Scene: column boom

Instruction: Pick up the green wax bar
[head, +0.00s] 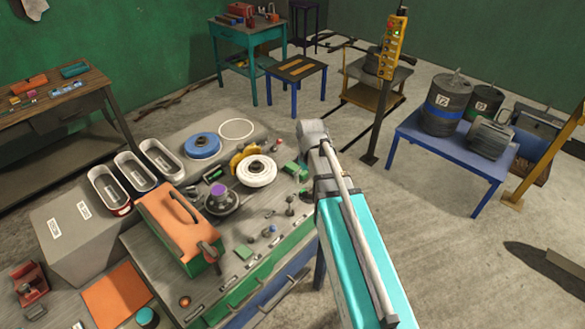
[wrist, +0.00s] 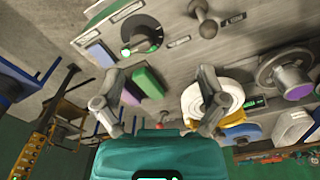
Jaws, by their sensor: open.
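The green wax bar (wrist: 148,82) lies on the grey bench top in the wrist view, beside a purple bar (wrist: 130,95). My gripper (wrist: 160,74) is open and empty, with one finger on each side of the green bar in the picture. The bar shows nearer the left finger. I cannot tell the height of the fingertips above it. In the head view a small green piece (head: 292,169) shows beside the white wheel, close to my arm; it may be this bar. My fingers cannot be made out there.
A blue bar (wrist: 100,53) and a dial (wrist: 138,35) lie beyond the green bar. An orange-topped box (head: 172,222) and several metal tins (head: 110,188) occupy the bench's left.

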